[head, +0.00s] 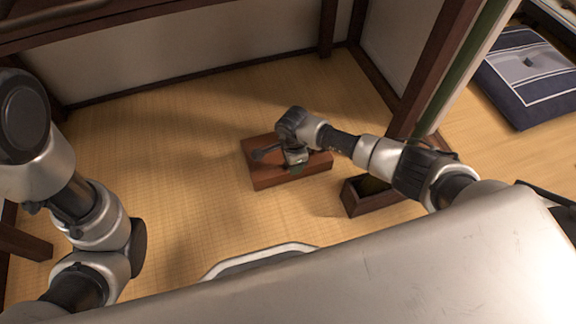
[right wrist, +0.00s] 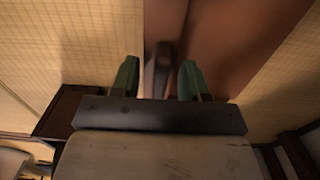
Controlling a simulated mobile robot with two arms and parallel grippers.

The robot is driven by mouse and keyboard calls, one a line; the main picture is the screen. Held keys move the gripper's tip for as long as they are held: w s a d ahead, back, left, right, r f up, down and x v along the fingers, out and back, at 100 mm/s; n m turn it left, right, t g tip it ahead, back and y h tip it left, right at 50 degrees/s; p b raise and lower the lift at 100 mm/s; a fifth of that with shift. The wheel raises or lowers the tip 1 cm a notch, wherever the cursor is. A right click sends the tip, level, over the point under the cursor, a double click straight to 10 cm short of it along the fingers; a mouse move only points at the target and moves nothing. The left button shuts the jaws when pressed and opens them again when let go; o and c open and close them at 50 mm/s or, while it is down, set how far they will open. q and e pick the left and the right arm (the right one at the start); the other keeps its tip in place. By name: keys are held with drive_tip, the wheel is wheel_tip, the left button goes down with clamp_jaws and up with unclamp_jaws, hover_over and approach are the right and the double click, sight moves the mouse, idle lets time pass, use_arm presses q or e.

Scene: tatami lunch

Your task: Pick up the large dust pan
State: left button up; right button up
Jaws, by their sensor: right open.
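A reddish-brown, box-like thing (head: 265,177) lies on the tatami floor under my right gripper; its surface fills the upper middle of the right wrist view (right wrist: 225,50). I cannot tell for sure whether these form the large dust pan. My right gripper (head: 296,166) is open, its green fingertips (right wrist: 158,78) on either side of the bar. My left gripper is out of view; only its arm shows.
A dark, open wooden box (head: 362,205) stands close to the right, under my right forearm. A dark post (head: 425,85) rises behind it. A navy cushion (head: 530,75) lies at far right. The tatami (head: 160,150) to the left is clear.

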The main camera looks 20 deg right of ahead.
drive_tip(key=shift+f, duration=0.15)
clamp_jaws()
idle(0.4)
